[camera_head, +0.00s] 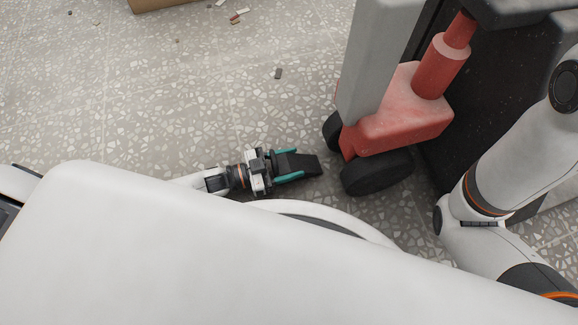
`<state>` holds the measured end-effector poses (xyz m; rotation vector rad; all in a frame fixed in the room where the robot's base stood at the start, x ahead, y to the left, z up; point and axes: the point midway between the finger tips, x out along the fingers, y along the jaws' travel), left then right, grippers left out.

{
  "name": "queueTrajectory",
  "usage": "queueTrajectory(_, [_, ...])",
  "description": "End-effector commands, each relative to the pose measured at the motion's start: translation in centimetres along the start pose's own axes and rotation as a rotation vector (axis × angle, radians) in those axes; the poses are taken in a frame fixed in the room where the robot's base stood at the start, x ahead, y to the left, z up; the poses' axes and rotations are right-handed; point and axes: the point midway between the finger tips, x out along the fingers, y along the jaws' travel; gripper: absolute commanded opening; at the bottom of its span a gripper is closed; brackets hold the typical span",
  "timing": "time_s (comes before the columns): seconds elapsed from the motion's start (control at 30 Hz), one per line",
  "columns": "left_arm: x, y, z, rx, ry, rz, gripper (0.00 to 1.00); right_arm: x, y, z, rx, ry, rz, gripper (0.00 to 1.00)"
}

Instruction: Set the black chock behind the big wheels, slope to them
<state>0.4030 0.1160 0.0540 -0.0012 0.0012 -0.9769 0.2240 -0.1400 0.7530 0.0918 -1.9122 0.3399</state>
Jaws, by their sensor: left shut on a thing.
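The black chock (305,164) is a dark wedge low near the terrazzo floor, left of the wheels. My left gripper (288,166), with teal fingers, is shut on it. The chock's thin end points right, toward the big black wheel (377,173); a gap shows between them. A second black wheel (332,130) sits behind it, under the red base (400,115) of the machine. I cannot tell whether the chock touches the floor. My right arm comes in at the right; its gripper is not in view.
A grey post (375,60) and a red cylinder (442,65) rise from the red base. A dark panel (490,110) stands behind it. Small debris (278,73) lies on the floor, and a cardboard box (160,4) is at the top edge. The floor at left is mostly clear.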

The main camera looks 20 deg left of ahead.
Motion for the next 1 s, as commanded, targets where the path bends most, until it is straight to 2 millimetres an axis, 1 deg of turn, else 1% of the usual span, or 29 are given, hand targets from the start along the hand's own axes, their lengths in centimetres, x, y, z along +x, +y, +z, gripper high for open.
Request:
queueTrajectory(0.03, [0.1,0.1,-0.3,0.001,-0.005,-0.001,0.19,-0.4,0.1,0.1,0.000,0.000,0.000,0.00])
queueTrajectory(0.2, [0.1,0.1,0.0,0.001,-0.004,0.000,0.19,-0.1,0.0,0.0,0.000,0.000,0.001,0.00])
queueTrajectory(0.37, [0.1,0.1,-0.4,0.001,-0.004,0.000,0.19,-0.3,0.1,0.1,0.000,0.000,0.001,0.00])
queueTrajectory(0.4, [0.0,0.0,-0.5,0.001,0.000,0.000,0.56,-0.3,0.1,0.1,0.000,0.000,0.001,0.00])
queueTrajectory(0.47, [0.0,0.0,-0.5,0.001,0.000,0.000,0.66,-0.2,0.1,0.1,0.000,0.000,0.001,0.00])
queueTrajectory(0.5, [0.0,0.0,-0.5,0.001,0.000,0.000,0.72,-0.2,0.1,0.1,0.000,0.000,0.001,0.00])
queueTrajectory(0.53, [0.0,0.0,-0.5,0.001,0.000,0.000,0.76,-0.2,0.1,0.1,0.000,0.000,0.001,0.00])
queueTrajectory(0.77, [0.0,0.0,-0.5,0.001,0.000,0.000,0.76,-0.2,0.1,0.1,0.000,-0.001,0.001,0.00])
queueTrajectory(0.87, [0.0,0.0,-0.1,0.001,-0.001,0.000,0.76,-0.1,0.0,0.0,0.000,0.000,0.001,0.00])
queueTrajectory(0.97, [-1.0,0.1,0.1,0.000,0.004,0.002,0.76,0.6,-0.1,-0.2,0.000,0.000,0.001,0.00])
queueTrajectory(1.0, [-1.6,0.0,0.1,-0.001,0.004,0.001,0.76,1.0,-0.2,-0.3,0.000,0.000,0.001,0.00])
